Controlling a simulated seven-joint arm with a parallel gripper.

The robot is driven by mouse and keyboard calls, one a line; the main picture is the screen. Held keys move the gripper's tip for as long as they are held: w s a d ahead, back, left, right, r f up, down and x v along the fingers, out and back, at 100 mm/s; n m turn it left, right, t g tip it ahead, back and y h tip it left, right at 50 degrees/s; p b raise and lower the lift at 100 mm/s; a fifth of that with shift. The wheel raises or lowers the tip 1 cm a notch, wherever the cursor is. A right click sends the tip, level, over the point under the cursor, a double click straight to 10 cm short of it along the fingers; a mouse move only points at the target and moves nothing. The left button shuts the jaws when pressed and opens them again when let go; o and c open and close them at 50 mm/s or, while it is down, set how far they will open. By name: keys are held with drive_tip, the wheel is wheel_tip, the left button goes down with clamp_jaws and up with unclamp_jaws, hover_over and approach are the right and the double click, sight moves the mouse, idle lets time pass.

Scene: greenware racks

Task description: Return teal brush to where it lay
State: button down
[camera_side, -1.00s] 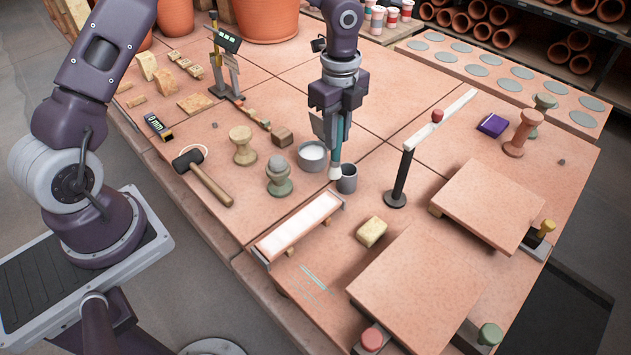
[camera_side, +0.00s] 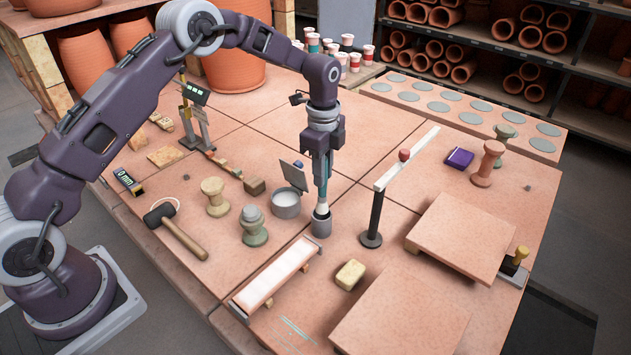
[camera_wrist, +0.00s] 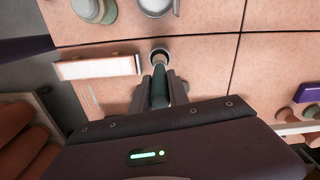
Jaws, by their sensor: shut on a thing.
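My gripper (camera_side: 321,182) is shut on the teal brush (camera_side: 322,190) and holds it upright, pale bristles down. The bristle end is at the mouth of a small grey cup (camera_side: 321,229); I cannot tell how far inside it is. In the wrist view the brush (camera_wrist: 160,86) stands between the fingers (camera_wrist: 160,92), with the cup (camera_wrist: 160,56) just beyond. Thin teal marks (camera_side: 297,331) lie on the table at the front, near a white-topped tray (camera_side: 275,274).
A grey bowl (camera_side: 286,206) with a raised flat plate stands just left of the cup. A black post (camera_side: 374,217) with a white beam is close on the right. A yellow block (camera_side: 350,274) and raised slabs (camera_side: 462,236) lie in front and right. A mallet (camera_side: 178,230) lies left.

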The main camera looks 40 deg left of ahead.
sight(322, 195)
drive_tip(key=shift+f, duration=3.95)
drive_tip(key=c, duration=1.2)
unclamp_jaws()
drive_tip(key=shift+o, duration=0.2)
wheel_tip(322, 195, up, 8)
drive_tip(key=shift+f, duration=0.2)
drive_tip(key=s+r+n+t, duration=0.1)
drive_tip(key=s+r+n, duration=0.2)
drive_tip(key=s+r, duration=0.5)
drive_tip(key=s+r+n+t, duration=0.1)
drive_tip(key=s+r+n, duration=0.2)
drive_tip(key=r, duration=0.9)
drive_tip(key=s+r+n+t, duration=0.2)
drive_tip(key=s+r+n, duration=0.25)
drive_tip(key=s, duration=0.75)
drive_tip(key=s+f+n+t, duration=0.1)
drive_tip(key=s+n, duration=0.4)
drive_tip(key=s, duration=0.8)
drive_tip(key=shift+s+a+f+n+t, duration=0.15)
drive_tip(key=shift+s+a+n+t, duration=0.05)
drive_tip(key=shift+n+t, duration=0.15)
